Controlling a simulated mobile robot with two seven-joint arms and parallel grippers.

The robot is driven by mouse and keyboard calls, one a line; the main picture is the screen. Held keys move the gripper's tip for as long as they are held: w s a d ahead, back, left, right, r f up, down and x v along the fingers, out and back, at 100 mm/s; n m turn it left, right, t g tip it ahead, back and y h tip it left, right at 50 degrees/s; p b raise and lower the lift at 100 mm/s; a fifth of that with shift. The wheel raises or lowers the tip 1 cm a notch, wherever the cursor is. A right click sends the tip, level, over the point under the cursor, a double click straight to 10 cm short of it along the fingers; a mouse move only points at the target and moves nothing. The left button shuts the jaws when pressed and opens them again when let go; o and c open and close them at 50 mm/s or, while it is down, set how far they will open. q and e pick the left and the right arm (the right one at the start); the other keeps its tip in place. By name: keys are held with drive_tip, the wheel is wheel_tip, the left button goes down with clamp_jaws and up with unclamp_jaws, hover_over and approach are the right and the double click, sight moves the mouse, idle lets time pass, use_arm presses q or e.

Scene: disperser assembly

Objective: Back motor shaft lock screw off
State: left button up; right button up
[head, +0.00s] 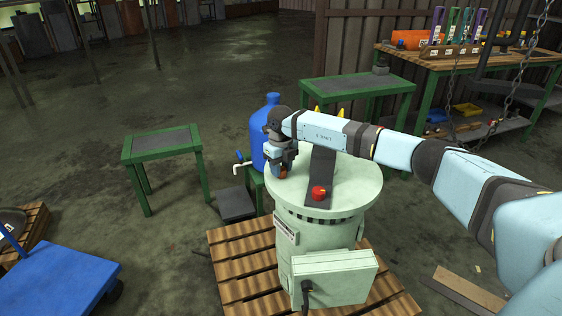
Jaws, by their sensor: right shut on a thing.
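The pale green disperser housing (325,240) stands upright on a wooden pallet, with a round flat top. A dark strip with a red knob (319,192) lies across that top. My right arm reaches in from the right, and my right gripper (282,172) points down at the left rim of the top. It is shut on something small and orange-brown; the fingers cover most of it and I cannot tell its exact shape. The motor shaft and lock screw cannot be made out. My left gripper is not in view.
The wooden pallet (228,262) surrounds the housing's base. A blue bottle (257,130) stands just behind, left of my gripper. Green tables (165,141) stand left and behind (345,88). A tool bench (455,62) is back right, with hanging chains. A blue cart (60,275) is front left.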

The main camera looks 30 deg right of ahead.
drive_tip(key=n+p, duration=0.1)
drive_tip(key=n, duration=0.2)
drive_tip(key=shift+r+n, duration=0.1)
drive_tip(key=shift+n, duration=0.2)
drive_tip(key=n+p, duration=0.1)
drive_tip(key=n, duration=0.1)
drive_tip(key=shift+n, duration=0.3)
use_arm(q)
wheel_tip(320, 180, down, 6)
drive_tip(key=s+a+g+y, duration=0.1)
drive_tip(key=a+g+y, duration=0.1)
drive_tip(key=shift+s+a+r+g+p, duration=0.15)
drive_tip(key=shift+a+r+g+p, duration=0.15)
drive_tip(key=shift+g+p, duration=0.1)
use_arm(e)
drive_tip(key=shift+n, duration=1.2)
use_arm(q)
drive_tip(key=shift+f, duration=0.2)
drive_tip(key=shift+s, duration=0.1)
use_arm(e)
drive_tip(key=o, duration=0.9)
